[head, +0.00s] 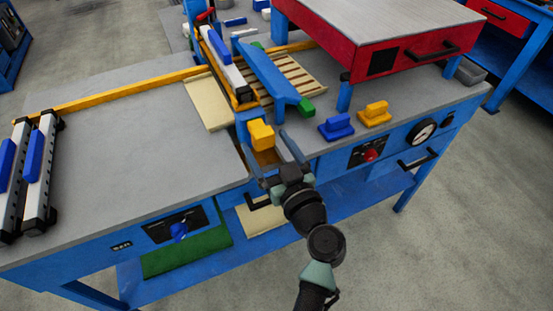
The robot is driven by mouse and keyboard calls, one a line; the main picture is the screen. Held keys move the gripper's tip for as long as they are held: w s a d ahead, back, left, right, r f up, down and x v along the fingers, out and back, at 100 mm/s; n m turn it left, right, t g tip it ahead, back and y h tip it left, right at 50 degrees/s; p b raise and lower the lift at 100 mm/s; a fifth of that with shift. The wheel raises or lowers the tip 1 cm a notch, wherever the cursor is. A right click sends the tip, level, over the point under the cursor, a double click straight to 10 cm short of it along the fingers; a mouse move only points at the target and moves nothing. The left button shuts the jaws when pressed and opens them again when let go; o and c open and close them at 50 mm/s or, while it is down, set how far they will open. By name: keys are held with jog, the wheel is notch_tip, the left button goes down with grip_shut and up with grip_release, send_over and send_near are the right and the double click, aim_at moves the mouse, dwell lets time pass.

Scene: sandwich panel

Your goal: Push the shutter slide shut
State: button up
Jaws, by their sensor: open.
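My gripper (271,152) is open at the front edge of the workbench. Its two dark fingers are spread apart just in front of a yellow block (260,134), which sits at the front end of a blue guide. I cannot tell whether a finger touches the block. No part is clearly marked as the shutter slide; the yellow block may be its handle. A narrow gap shows below the block, partly hidden by the gripper. Behind it, a slatted wooden panel (298,78) lies under a slanted blue bar (268,75).
A blue handle block (335,127) and a yellow one (374,114) stand right of the gripper. A red-fronted unit (400,55) rises behind them. A gauge (423,130) and red knob (370,155) are on the front panel. The left worktop (130,140) is mostly clear.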

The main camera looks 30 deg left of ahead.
jog(key=b+v, duration=0.1)
jog(key=v, duration=0.7)
jog(key=shift+s+d, duration=0.2)
jog(key=shift+d, duration=0.05)
jog(key=shift+w, duration=0.1)
dwell(0.5)
jog(key=w+d+r+m+t+h, duration=0.1)
jog(key=w+d+r+t+h, duration=0.15)
jog(key=r, duration=0.65)
jog(key=w+d+r+m+t+h, duration=0.1)
jog(key=d+r+t+h, duration=0.15)
jog(key=r, duration=0.65)
jog(key=w+d+r+m+t+h, duration=0.1)
jog(key=w+d+r+t, duration=0.15)
jog(key=r, duration=0.55)
jog(key=s+d+r+m+t+h, duration=0.4)
jog(key=s+r+t, duration=0.15)
jog(key=r, duration=0.55)
jog(key=s+d+r+m+t+h, duration=0.35)
jog(key=s+r, duration=0.35)
jog(key=r, duration=0.3)
notch_tip(320, 180, up, 12)
jog(key=p, duration=1.2)
jog(key=shift+w+a+h, duration=0.25)
jog(key=shift+w+h, duration=0.1)
